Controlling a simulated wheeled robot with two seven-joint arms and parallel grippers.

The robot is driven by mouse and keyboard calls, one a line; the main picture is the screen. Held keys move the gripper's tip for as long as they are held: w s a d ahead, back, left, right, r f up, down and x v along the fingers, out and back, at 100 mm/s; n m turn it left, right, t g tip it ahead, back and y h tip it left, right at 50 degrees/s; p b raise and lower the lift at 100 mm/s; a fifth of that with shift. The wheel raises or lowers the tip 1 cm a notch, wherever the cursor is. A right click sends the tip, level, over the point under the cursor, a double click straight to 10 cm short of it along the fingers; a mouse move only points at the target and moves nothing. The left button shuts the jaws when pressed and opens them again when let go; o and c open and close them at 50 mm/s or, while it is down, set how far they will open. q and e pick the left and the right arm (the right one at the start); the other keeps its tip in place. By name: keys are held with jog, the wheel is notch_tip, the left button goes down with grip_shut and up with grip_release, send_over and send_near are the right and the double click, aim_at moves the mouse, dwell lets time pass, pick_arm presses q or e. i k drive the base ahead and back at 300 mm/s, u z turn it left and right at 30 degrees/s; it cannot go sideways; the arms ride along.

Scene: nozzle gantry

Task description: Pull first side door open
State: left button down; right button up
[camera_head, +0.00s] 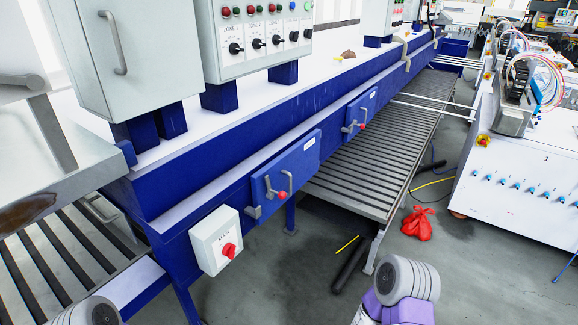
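Two blue side doors sit on the long blue side of the machine. The nearer side door (297,164) has a grey bent handle (289,181), a red knob (282,195) and a small white label. It lies against the machine's side and looks closed. The farther side door (368,103) has a similar handle and red knob and also looks closed. Neither of my grippers is in view.
A white switch box (215,241) with a red rotary knob juts out left of the nearer door. A slatted conveyor (375,160) runs below and beyond the doors. A red bag (417,223) lies on the floor. A white cabinet (520,170) stands at right.

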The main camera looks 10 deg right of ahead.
aim_at(290, 171)
jog(key=k, duration=0.25)
jog(key=z, duration=0.45)
jog(key=i, duration=1.15)
jog(key=u, duration=0.7)
